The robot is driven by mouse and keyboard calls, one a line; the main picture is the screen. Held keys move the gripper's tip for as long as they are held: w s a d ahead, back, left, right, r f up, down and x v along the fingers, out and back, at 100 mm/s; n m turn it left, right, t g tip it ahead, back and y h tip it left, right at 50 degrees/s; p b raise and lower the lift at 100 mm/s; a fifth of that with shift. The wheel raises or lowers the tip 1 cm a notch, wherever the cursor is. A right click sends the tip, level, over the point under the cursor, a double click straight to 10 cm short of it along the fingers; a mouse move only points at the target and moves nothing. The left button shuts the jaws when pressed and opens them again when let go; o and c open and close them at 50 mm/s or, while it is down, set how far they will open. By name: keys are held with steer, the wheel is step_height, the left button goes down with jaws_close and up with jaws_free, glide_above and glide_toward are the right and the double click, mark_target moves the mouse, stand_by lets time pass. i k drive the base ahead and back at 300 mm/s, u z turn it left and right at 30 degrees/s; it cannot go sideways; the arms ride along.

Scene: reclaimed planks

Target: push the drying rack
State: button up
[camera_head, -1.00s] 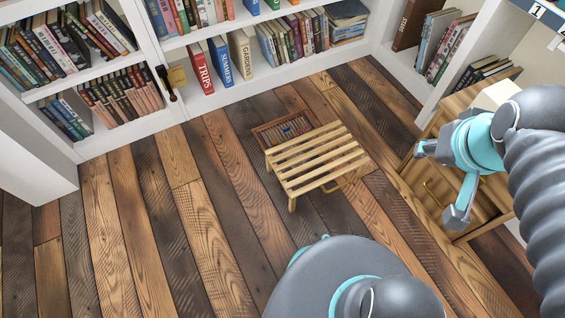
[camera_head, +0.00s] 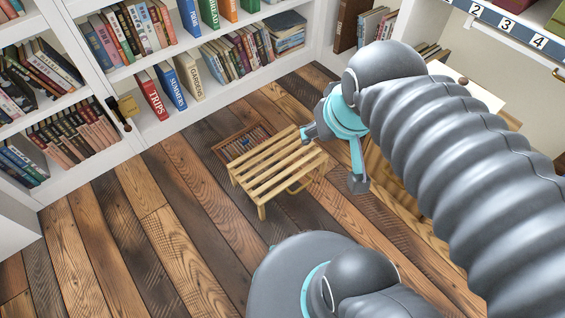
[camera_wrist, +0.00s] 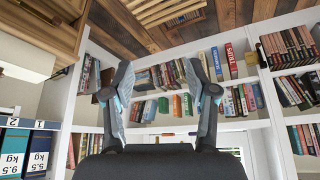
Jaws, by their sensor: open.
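The drying rack (camera_head: 278,168) is a low slatted wooden stand on the plank floor, in the middle of the head view. Its slats also show upside down at the top of the wrist view (camera_wrist: 163,10). My gripper (camera_head: 329,158) is open and empty, at the rack's right side in the head view. One finger appears by the rack's far right corner; I cannot tell whether it touches. In the wrist view the two fingers (camera_wrist: 163,97) are spread wide with nothing between them.
A framed tray-like item (camera_head: 232,142) lies on the floor behind the rack. White bookshelves (camera_head: 150,128) full of books line the back and left. A wooden cabinet (camera_wrist: 38,32) stands close to my arm. The plank floor (camera_head: 160,225) left of the rack is clear.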

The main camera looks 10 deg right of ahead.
mark_target(235, 175)
steer(key=u, duration=2.15)
steer(key=k, duration=1.15)
steer(key=z, duration=1.8)
steer(key=i, duration=0.5)
steer(key=z, duration=0.05)
